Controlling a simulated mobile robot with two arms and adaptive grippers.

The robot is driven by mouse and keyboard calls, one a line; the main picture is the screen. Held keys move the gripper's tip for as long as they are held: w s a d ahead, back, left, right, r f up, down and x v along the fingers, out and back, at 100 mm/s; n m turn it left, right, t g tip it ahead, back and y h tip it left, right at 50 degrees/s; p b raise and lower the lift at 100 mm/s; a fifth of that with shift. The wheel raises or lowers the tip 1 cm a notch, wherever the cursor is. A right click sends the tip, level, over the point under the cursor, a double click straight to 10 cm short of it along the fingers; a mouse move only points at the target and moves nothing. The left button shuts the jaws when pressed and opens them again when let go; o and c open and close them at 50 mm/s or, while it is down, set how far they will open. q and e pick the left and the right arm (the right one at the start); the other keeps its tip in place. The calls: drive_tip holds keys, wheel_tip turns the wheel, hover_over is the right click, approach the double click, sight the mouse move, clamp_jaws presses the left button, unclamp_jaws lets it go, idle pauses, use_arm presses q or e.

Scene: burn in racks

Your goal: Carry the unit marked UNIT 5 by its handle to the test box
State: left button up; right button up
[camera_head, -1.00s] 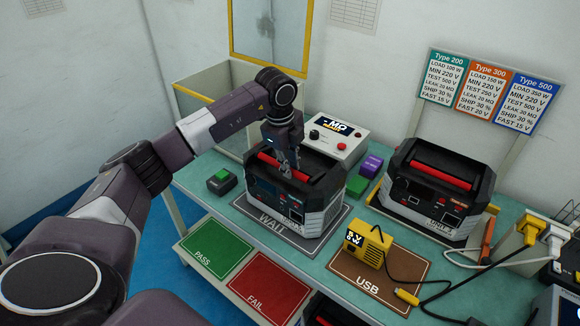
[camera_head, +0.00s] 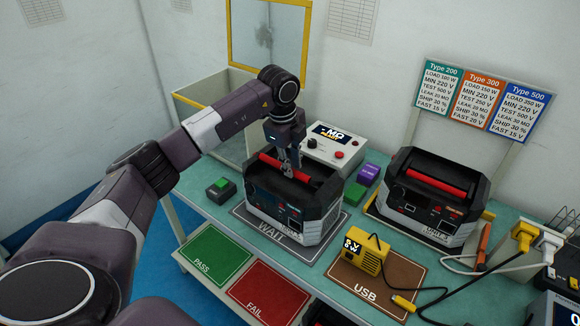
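A black and grey unit (camera_head: 262,205) with a red top handle (camera_head: 270,161) stands on the dark WAIT mat (camera_head: 322,248); its label is too small to read surely. My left gripper (camera_head: 291,169) points down at the middle of this handle, its fingers touching or very close to it. Whether they are closed around it is unclear. My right gripper is out of view.
A white control box (camera_head: 337,146) stands behind the WAIT unit. A green-button box (camera_head: 221,190) is left of it. Green PASS (camera_head: 213,254) and red FAIL (camera_head: 267,291) mats lie lower, in front.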

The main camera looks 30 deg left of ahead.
use_arm(q)
drive_tip(key=shift+o, duration=0.5)
drive_tip(key=shift+w+d+r, duration=0.1)
drive_tip(key=shift+w+r, duration=0.25)
drive_tip(key=shift+w, duration=0.1)
drive_tip(key=shift+o, duration=1.4)
drive_tip(key=shift+w+d+r+p, duration=0.1)
drive_tip(key=shift+w+r+p, duration=0.25)
drive_tip(key=shift+w, duration=0.35)
drive_tip(key=o, duration=0.6)
drive_tip(key=shift+w, duration=0.8)
drive_tip(key=o, duration=0.9)
drive_tip(key=shift+w+d+f, duration=0.1)
drive_tip(key=shift+w+f, duration=0.05)
drive_tip(key=shift+w, duration=0.25)
drive_tip(key=shift+o, duration=0.5)
drive_tip(key=shift+s, duration=0.15)
drive_tip(key=shift+r, duration=0.2)
